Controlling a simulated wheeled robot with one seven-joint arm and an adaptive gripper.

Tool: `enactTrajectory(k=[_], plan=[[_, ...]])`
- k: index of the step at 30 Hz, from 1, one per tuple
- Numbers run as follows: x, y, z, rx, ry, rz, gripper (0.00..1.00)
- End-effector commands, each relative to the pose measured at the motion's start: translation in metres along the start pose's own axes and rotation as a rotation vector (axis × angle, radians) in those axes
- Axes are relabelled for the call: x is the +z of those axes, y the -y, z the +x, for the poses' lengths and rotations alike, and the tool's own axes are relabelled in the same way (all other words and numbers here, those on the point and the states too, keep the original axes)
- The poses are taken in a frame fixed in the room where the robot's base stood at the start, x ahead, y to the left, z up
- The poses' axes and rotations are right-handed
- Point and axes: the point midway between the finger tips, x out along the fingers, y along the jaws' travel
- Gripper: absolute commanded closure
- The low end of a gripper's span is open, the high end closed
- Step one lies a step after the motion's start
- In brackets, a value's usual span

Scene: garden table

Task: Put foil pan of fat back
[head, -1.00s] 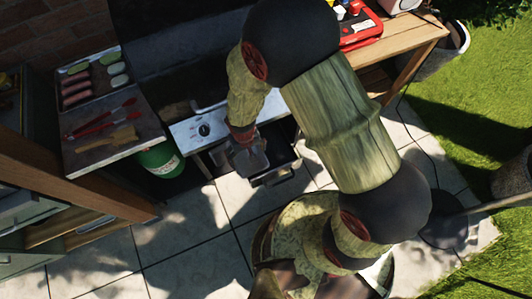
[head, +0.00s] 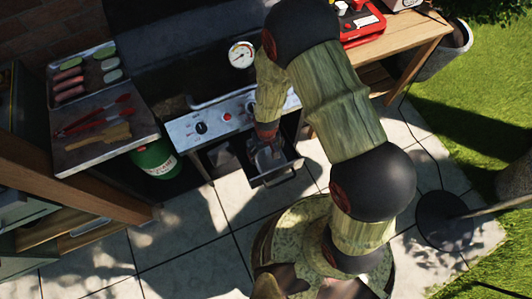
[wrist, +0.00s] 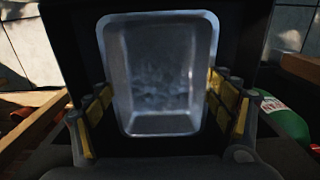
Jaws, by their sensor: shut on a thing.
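The foil pan (head: 268,158) is a small silvery rectangular tray at the front of the grill. In the wrist view the foil pan (wrist: 158,72) fills the middle, its open inside facing the camera, with dull mottled matter on its floor. My gripper (head: 266,138) is shut on the pan; in the wrist view the yellow-padded fingers of my gripper (wrist: 158,108) flank its two sides. The pan is over or inside the pulled-out drawer (head: 281,180) below the grill's control panel (head: 200,128). I cannot tell whether it touches the drawer floor.
A side shelf (head: 105,137) at left holds red tongs (head: 95,117), a wooden tool and a tray of food. A green gas bottle (head: 155,160) stands below it. A wooden table (head: 415,45) with a red case is at right.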

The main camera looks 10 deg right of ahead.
Motion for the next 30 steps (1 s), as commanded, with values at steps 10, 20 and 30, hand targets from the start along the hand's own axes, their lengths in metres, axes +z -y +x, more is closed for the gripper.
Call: enactTrajectory(k=[10, 20, 30], plan=[[-0.0012, 0.0001, 0.0021, 0.000, -0.002, 0.000, 0.44], [-0.0011, 0.0001, 0.0009, 0.000, -0.002, 0.000, 0.00], [-0.0012, 0.0001, -0.0002, 0.000, -0.003, 0.000, 0.00]])
